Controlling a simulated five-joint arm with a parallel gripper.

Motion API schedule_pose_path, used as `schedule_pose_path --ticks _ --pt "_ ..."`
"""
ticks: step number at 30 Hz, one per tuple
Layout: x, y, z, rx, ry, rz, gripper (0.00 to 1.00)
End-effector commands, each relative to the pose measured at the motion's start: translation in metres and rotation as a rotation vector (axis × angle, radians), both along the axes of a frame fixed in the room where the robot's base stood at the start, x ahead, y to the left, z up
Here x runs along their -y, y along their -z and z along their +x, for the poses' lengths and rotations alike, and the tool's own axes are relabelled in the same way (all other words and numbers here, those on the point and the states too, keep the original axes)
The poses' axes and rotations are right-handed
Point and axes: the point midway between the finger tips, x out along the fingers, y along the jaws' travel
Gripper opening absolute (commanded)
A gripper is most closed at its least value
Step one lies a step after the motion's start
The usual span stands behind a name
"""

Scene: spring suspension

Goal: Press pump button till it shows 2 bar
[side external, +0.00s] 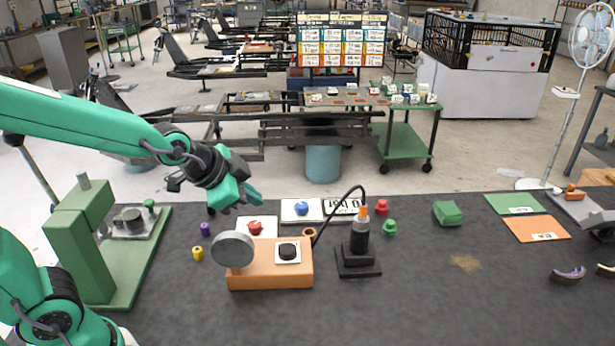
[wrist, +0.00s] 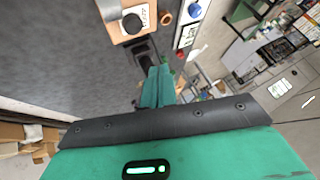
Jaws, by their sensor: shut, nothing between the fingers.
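The pump is an orange box (side external: 270,268) on the dark table, with a round black button (side external: 288,250) on a white plate on its top. A round grey gauge (side external: 233,249) stands at its left end; no reading shows on the face I see. In the wrist view the box (wrist: 116,28) and button (wrist: 132,23) are at the top, beyond my fingertips. My gripper (side external: 252,196) is shut and empty, above and behind the box, to the left of the button and apart from it. The shut fingers also show in the wrist view (wrist: 157,82).
A black hose runs from the box to a black stand (side external: 358,258) with an orange top, just right of the pump. A green press (side external: 82,250) stands at the left. Small red, blue, purple and yellow pieces lie around. The table's front right is mostly clear.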

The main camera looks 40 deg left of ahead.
Motion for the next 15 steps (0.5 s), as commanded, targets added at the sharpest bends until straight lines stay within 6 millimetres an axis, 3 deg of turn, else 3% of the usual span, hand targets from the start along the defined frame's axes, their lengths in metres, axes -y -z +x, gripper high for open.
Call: schedule_pose_path --ticks 6,15 --pt "0.013 0.019 0.029 0.058 0.129 0.086 0.0" --pt "0.023 0.032 0.05 0.112 0.222 0.155 0.0"
